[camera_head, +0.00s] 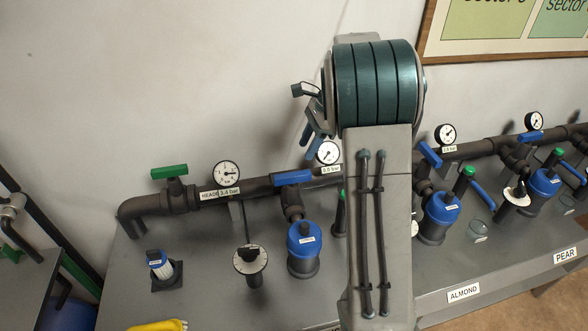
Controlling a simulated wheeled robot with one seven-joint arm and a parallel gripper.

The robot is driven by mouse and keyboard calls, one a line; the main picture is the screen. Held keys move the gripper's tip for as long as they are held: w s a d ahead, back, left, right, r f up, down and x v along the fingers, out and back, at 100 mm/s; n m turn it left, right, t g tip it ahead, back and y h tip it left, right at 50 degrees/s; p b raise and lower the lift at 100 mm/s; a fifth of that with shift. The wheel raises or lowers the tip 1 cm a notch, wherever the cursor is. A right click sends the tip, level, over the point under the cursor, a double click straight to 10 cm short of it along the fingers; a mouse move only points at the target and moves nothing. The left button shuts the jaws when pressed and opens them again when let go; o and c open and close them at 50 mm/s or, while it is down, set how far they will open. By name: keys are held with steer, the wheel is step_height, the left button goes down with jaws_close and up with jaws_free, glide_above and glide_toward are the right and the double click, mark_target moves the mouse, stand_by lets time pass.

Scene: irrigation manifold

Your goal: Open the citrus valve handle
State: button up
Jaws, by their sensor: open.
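A blue lever handle (292,177) sits on the manifold pipe left of my arm, above a blue-capped filter (304,240). It lies nearly along the pipe, across its downward branch. I cannot read a citrus label; the cap's small label is too small, and my arm covers part of the bench front. The gauge (327,153) beside this handle has a tag that seems to read 0.0 bar. My gripper (314,136) shows partly at the left of my wrist, above the handle and apparently apart from it. Its fingers look open and empty.
A green handle (170,172) and a header gauge (226,173) are on the pipe at left. Blue handles (430,154) and (530,136) stand at right, above the ALMOND (463,292) and PEAR (565,255) labels. A yellow item (158,326) lies at the front edge.

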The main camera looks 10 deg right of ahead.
mark_target(294, 174)
steer(key=p+x, duration=0.1)
steer(key=x, duration=0.9)
steer(key=shift+d, duration=0.1)
steer(key=shift+c, duration=0.3)
steer(key=shift+r, duration=0.1)
jaws_close()
